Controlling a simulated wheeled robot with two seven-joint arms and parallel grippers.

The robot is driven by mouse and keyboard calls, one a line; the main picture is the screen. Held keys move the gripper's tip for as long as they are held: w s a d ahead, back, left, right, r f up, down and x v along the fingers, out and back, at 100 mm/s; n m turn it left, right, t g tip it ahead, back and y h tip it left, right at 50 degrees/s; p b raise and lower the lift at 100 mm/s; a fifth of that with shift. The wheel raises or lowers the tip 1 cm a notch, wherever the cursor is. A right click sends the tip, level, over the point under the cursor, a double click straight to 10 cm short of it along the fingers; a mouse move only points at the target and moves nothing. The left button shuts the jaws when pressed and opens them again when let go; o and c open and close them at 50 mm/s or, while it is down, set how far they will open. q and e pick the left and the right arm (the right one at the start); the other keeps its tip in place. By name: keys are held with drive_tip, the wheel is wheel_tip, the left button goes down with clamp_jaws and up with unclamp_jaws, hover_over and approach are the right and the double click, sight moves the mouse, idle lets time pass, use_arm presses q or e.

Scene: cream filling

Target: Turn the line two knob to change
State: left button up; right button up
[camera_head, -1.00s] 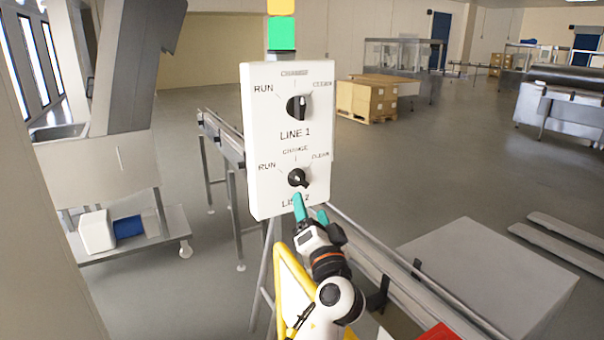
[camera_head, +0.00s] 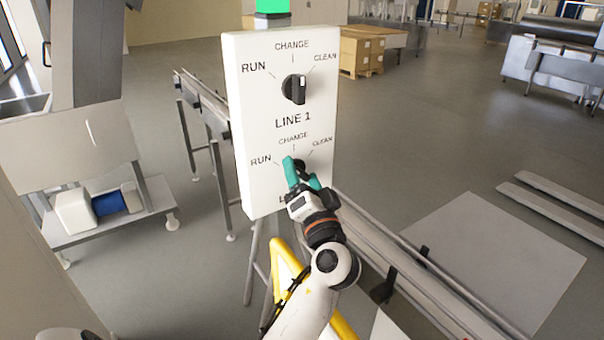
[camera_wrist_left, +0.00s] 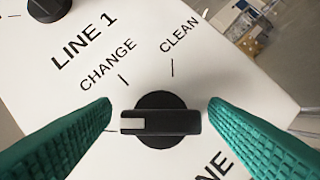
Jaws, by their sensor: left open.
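The white control panel (camera_head: 281,120) stands upright with two black knobs. The line two knob (camera_head: 299,164) is partly hidden by my gripper in the head view. In the left wrist view this knob (camera_wrist_left: 160,121) is a black round dial with a bar grip. Its white mark points left in the picture, toward a tick beside the left finger and away from the CHANGE and CLEAN ticks. My left gripper (camera_head: 303,174) is open in front of it, one teal finger on each side, with gaps to the knob. My right gripper is out of view.
The line 1 knob (camera_head: 294,88) sits above on the same panel. A yellow frame (camera_head: 285,265) is below the panel, and a conveyor (camera_head: 400,265) runs to the lower right. A trolley (camera_head: 120,215) stands at the left.

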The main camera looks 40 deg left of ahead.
use_arm(q)
drive_tip(key=c, duration=1)
drive_tip(key=shift+o, duration=0.2)
drive_tip(key=shift+r+m+p, duration=0.2)
drive_tip(key=shift+m+p, duration=0.6)
drive_tip(key=shift+p, duration=0.05)
drive_tip(key=m+h+p, duration=0.1)
drive_tip(key=m+p, duration=0.2)
drive_tip(key=m+h+p, duration=0.1)
drive_tip(key=m+p, duration=0.1)
drive_tip(key=p, duration=0.2)
drive_tip(key=shift+r+m+h, duration=0.15)
drive_tip(key=shift+m+h, duration=0.25)
drive_tip(key=shift+m+p, duration=0.6)
drive_tip(key=shift+p, duration=0.2)
drive_tip(key=shift+f+m+g+h+p, duration=0.2)
drive_tip(key=shift+m+g+h+p, duration=0.1)
drive_tip(key=shift+m+h+p, duration=0.15)
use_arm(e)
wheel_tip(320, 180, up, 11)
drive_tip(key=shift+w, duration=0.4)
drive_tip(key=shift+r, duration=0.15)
use_arm(q)
drive_tip(key=o, duration=1)
drive_tip(key=shift+a+f, duration=0.1)
drive_tip(key=shift+c, duration=0.2)
